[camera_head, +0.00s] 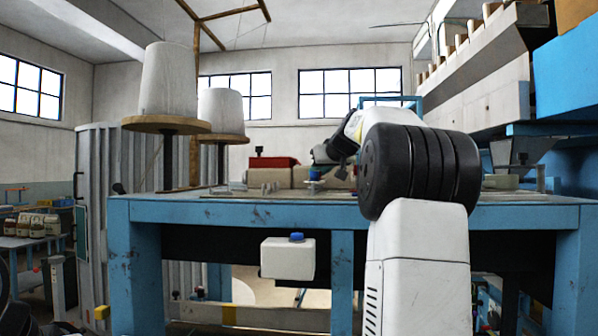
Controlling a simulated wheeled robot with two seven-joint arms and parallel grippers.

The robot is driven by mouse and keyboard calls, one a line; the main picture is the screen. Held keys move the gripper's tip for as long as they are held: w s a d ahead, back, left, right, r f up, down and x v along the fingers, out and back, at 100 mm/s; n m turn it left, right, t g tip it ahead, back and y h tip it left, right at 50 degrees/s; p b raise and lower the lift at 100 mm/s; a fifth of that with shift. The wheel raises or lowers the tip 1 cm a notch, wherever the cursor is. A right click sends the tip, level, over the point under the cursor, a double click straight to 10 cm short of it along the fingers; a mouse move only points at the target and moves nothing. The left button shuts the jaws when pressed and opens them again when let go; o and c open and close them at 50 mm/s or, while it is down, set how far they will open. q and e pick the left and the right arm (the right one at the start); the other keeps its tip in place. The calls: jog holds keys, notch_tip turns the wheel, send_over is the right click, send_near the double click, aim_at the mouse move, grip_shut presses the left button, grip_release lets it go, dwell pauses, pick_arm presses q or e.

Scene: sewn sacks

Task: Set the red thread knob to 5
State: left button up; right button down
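A white arm of mine with a big black ribbed joint rises from below and bends over the blue table. At its far end, a dark part that looks like my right gripper (338,154) is small and partly hidden, so its fingers cannot be made out. A red block (274,162) with a small black piece on top sits on a beige body on the table, left of that gripper and apart from it. No red knob or number scale can be made out. My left gripper is not in view; only dark parts show at the lower left edge.
The blue table (240,211) spans the middle. A small blue-topped part (315,174) stands on it. A white box (287,259) with a blue cap hangs below its edge. Two large white thread cones (165,83) stand at left.

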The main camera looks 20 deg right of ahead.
jog(key=shift+f, duration=0.1)
jog(key=c, duration=1.2)
grip_release()
jog(key=shift+c, duration=0.2)
jog(key=shift+s, duration=0.1)
jog(key=v, duration=0.7)
jog(key=shift+s+r, duration=0.25)
